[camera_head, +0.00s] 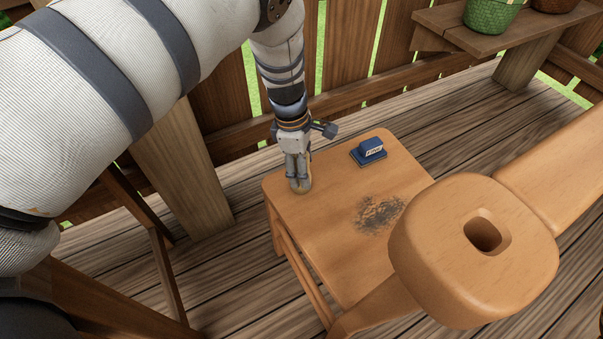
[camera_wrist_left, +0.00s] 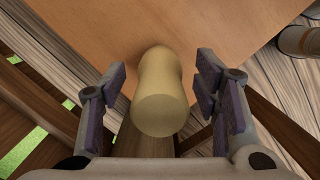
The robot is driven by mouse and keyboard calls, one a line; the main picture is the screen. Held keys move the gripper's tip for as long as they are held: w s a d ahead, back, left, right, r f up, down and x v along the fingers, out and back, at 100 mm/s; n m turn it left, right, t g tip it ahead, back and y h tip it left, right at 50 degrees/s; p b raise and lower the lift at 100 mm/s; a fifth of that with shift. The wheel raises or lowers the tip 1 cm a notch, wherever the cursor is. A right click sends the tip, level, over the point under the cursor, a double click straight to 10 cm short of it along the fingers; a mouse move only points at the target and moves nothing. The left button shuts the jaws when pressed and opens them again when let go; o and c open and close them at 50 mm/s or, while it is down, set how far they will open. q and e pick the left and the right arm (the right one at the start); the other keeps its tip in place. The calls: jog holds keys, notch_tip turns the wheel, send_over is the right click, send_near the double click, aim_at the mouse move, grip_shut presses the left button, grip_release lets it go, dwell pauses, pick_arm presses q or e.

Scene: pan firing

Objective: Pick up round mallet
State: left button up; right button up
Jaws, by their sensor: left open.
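The round mallet (camera_wrist_left: 160,100) is a tan, rounded wooden piece in the middle of the left wrist view, at the edge of the wooden tabletop. In the head view only a small yellowish part of it (camera_head: 303,189) shows under my gripper. My left gripper (camera_head: 298,184) points down over the tabletop's far left corner. In the left wrist view the fingers of my left gripper (camera_wrist_left: 160,85) are open, one on each side of the mallet, with gaps visible. I cannot tell the fingertips' exact height against it. My right gripper is not in view.
The tabletop (camera_head: 325,235) also carries a blue block (camera_head: 368,151) with a white label and a dark smudge (camera_head: 380,214). A large wooden piece with a hole (camera_head: 440,250) stands close at the right. A bench (camera_head: 490,40) with baskets and a fence are behind.

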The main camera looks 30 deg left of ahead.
pick_arm(q)
grip_shut()
jog(key=shift+r, duration=0.1)
